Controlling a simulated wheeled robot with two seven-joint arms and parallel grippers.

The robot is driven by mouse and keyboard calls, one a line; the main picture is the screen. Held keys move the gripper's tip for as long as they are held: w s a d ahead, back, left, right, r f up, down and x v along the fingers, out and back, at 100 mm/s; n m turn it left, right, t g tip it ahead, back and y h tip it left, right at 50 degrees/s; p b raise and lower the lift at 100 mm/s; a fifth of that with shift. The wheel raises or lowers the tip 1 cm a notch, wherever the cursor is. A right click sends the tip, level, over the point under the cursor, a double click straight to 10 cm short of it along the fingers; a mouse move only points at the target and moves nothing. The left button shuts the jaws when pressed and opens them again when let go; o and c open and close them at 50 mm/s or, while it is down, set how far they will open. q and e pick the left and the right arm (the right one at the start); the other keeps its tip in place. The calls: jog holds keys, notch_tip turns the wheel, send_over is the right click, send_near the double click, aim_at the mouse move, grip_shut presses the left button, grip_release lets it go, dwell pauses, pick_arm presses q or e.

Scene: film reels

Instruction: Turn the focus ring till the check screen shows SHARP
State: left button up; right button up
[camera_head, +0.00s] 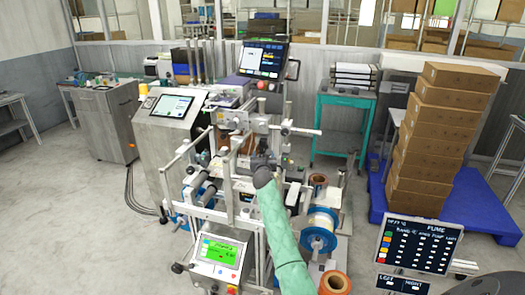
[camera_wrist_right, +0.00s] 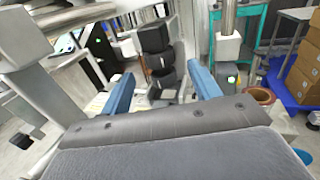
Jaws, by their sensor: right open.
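A dark stacked cylinder with ribbed bands, which looks like the focus ring and its barrel (camera_wrist_right: 160,68), stands upright ahead of my right gripper (camera_wrist_right: 162,90) in the right wrist view. The two blue fingers are open, one on each side of it in the picture, with no visible contact. In the head view my right arm reaches into the machine's frame, and its wrist hides the ring area. A small console screen (camera_head: 219,251) glows green at the machine's front; its text is too small to read. My left gripper is not in view.
Upright frame posts and bars (camera_head: 176,166) surround the work area. A tablet panel (camera_head: 171,106) and a dark monitor (camera_head: 262,60) stand behind. Stacked cartons (camera_head: 438,135) are at right.

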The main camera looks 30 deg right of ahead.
aim_at(262, 150)
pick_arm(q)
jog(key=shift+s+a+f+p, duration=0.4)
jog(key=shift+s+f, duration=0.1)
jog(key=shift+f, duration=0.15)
pick_arm(e)
jog(key=shift+x, duration=2)
jog(key=shift+c, duration=0.4)
